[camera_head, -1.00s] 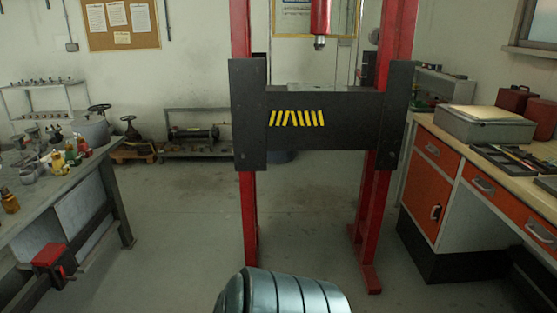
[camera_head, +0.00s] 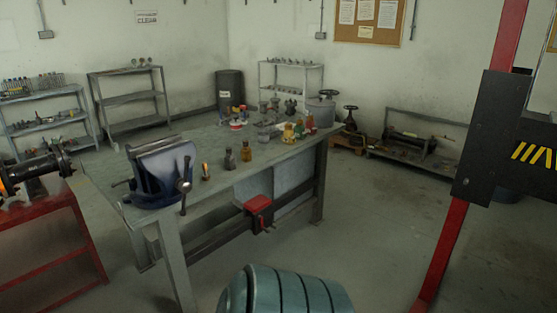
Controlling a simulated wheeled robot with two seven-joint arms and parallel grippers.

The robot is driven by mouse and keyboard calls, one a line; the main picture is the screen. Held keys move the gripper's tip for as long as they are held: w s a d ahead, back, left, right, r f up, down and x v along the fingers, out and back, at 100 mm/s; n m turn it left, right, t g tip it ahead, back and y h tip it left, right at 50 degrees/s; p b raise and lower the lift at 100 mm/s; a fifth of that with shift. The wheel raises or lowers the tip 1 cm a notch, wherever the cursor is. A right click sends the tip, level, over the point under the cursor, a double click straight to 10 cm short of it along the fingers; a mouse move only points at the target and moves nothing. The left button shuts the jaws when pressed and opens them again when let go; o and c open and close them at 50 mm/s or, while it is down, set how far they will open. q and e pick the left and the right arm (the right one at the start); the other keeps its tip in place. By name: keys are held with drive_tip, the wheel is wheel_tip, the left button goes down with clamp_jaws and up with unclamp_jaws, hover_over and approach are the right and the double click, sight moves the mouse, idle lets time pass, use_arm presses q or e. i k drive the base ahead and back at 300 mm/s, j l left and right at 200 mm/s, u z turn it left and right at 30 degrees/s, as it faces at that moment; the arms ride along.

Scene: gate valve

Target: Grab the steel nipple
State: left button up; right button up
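The grey workbench (camera_head: 285,167) stands at the middle left, with many small items on its top. Several small grey metal pieces (camera_head: 262,132) stand towards its far side, but they are too small to tell whether one is the steel nipple. Neither of my grippers is in view. A ribbed teal part at the bottom middle appears to be a part of my own body.
A blue vise (camera_head: 160,172) is fixed at the bench's near left end. Small bottles (camera_head: 246,151) stand near its front edge. A red press frame (camera_head: 445,250) stands at the right. A red cart (camera_head: 45,240) is at the left. The floor between bench and press is clear.

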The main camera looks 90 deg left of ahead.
sight(229, 159)
drive_tip(key=u, duration=3.15)
drive_tip(key=i+l+u, duration=0.15)
drive_tip(key=i+l, duration=1.1)
drive_tip(key=i+l+u, duration=0.1)
drive_tip(key=i+l, duration=1.1)
drive_tip(key=l, duration=0.2)
